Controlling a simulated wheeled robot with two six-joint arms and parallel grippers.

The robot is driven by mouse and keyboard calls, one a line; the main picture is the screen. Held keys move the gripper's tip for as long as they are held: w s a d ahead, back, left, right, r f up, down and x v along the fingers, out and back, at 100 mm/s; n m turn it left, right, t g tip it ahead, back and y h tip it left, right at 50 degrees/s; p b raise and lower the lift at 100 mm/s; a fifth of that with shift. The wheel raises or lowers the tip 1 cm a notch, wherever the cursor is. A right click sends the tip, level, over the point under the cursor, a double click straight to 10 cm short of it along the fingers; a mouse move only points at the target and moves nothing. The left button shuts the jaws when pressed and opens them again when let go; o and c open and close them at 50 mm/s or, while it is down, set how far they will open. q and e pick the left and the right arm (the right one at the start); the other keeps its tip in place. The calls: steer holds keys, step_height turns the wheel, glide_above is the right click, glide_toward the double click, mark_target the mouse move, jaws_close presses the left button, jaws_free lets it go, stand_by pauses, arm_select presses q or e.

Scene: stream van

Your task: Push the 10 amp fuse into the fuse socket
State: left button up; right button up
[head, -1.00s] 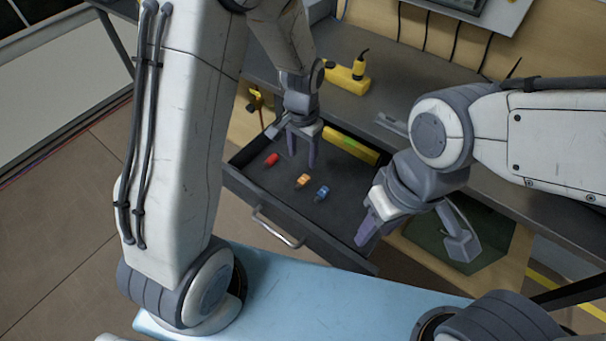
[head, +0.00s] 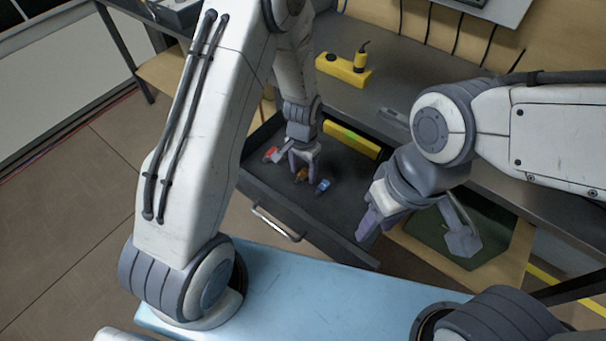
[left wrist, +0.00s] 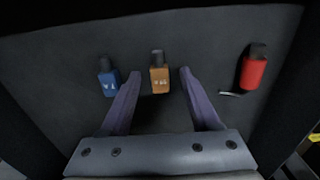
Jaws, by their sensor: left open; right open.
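Three fuses lie in the open dark drawer: a red fuse (head: 271,153), an orange fuse (head: 301,174) and a blue fuse (head: 323,185). My left gripper (head: 303,171) is open and low in the drawer at the orange fuse. In the left wrist view, the orange fuse (left wrist: 159,78) is between the open fingertips, with a gap on both sides. The blue fuse (left wrist: 109,79) is left of the fingers and the red fuse (left wrist: 254,68) is right of them. Their markings are unreadable. My right gripper (head: 369,222) is open and empty near the drawer's right side. I cannot identify the fuse socket.
The drawer's front with its metal handle (head: 276,223) faces my light-blue base. A yellow bar (head: 350,140) lies at the drawer's back. A yellow device (head: 345,69) stands on the grey bench (head: 385,85). The drawer walls surround my left gripper.

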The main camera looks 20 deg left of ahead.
arm_select(q)
jaws_close()
steer(key=shift+r, duration=0.15)
